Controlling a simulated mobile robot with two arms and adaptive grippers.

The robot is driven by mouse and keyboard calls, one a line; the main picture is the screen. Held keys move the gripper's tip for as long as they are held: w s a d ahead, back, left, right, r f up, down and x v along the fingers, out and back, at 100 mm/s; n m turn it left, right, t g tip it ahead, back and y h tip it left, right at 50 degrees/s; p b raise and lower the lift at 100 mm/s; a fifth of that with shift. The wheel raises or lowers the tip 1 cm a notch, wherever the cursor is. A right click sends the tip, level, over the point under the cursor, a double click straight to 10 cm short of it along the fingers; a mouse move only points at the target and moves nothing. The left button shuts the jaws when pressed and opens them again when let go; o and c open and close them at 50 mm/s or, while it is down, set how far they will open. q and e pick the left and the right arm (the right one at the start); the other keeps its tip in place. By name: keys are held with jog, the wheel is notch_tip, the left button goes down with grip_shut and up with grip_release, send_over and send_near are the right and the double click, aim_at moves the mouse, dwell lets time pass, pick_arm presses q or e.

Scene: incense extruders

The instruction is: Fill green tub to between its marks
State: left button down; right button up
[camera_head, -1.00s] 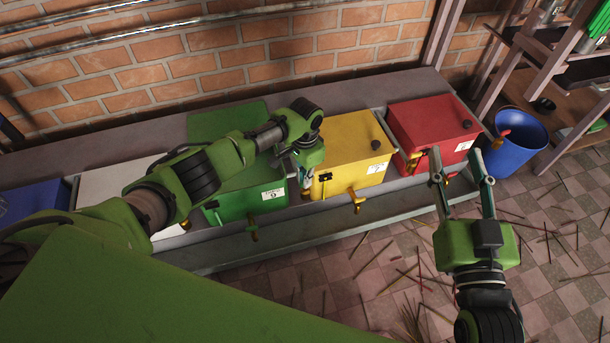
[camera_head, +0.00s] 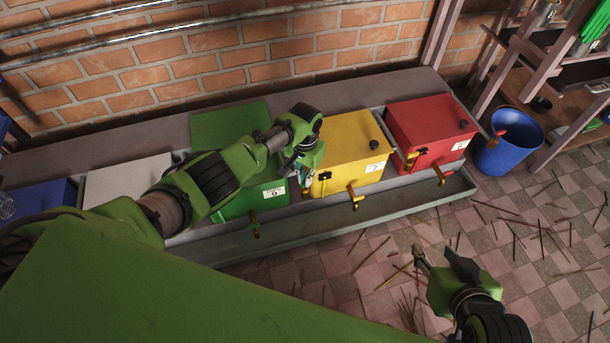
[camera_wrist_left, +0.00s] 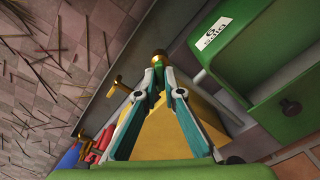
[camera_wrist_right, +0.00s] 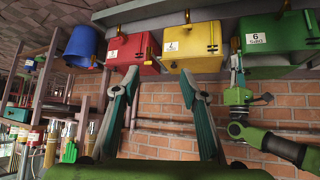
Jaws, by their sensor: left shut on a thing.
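The green tub (camera_head: 268,197) stands in the row, its front label visible and its top partly hidden by my left arm. It also shows in the left wrist view (camera_wrist_left: 222,60). My left gripper (camera_head: 305,180) is at the green tub's right side, beside the yellow tub (camera_head: 355,142). In the left wrist view its fingers (camera_wrist_left: 160,75) close on a small brass-coloured piece (camera_wrist_left: 160,56); I cannot tell what it belongs to. A brass tap (camera_head: 254,224) is at the green tub's lower front. My right gripper (camera_wrist_right: 158,82) is open and empty.
A red tub (camera_head: 425,130), a white tub (camera_head: 125,178) and a blue tub (camera_head: 40,196) share the row. A grey trough (camera_head: 300,231) runs along the front. A blue bucket (camera_head: 508,150) stands at right by shelves. Thin sticks litter the tiled floor.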

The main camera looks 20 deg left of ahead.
pick_arm(q)
jog(key=shift+n, duration=0.3)
pick_arm(e)
jog(key=shift+s+d+f+g, duration=0.2)
jog(key=shift+s+f, duration=0.1)
jog(key=shift+s, duration=0.15)
jog(key=shift+s+d+f+g, duration=0.1)
jog(key=shift+s+f+g, duration=0.15)
jog(key=shift+s, duration=0.15)
pick_arm(q)
jog(key=c, duration=2.2)
grip_release()
jog(key=shift+o, duration=0.2)
notch_tip(320, 180, up, 12)
